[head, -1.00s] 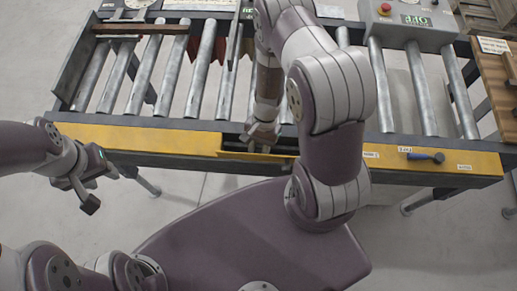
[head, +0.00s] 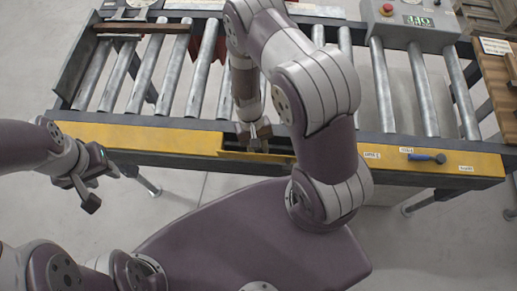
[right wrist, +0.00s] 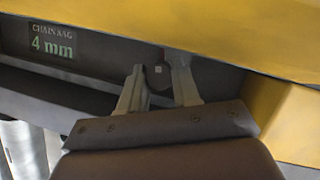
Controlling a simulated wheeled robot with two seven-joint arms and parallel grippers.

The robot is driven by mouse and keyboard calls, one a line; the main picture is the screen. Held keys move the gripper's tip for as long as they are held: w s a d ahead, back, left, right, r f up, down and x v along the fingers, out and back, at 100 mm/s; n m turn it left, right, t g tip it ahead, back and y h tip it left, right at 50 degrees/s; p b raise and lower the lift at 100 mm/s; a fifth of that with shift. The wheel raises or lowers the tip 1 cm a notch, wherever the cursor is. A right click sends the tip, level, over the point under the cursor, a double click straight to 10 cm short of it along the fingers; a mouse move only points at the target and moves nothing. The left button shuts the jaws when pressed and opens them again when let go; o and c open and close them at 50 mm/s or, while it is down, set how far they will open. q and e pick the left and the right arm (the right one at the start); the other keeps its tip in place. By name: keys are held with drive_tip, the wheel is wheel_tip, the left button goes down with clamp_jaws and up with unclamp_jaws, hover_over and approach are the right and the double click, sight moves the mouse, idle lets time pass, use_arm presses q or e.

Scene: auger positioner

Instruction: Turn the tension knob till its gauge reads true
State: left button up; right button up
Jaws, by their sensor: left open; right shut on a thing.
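My right gripper (head: 255,144) reaches down into an opening in the yellow front rail of the roller conveyor. In the right wrist view its two fingers (right wrist: 158,88) are closed around a dark knob (right wrist: 158,73), mostly hidden between them, with a small red and white mark near its top. A gauge plate (right wrist: 52,43) left of the fingers reads "CHAIN SAG 4 mm" in pale green. My left gripper (head: 88,190) is open and empty, in front of the conveyor at the left.
The yellow rail (head: 160,138) borders the opening closely. A blue-handled tool (head: 427,157) lies on the rail at the right, among small labels. Metal rollers (head: 165,70) fill the conveyor.

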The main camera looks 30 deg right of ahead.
drive_tip(key=shift+w+n+h, duration=0.1)
drive_tip(key=shift+n+h, duration=0.2)
drive_tip(key=shift+n, duration=0.4)
drive_tip(key=o, duration=0.8)
drive_tip(key=shift+c, duration=0.2)
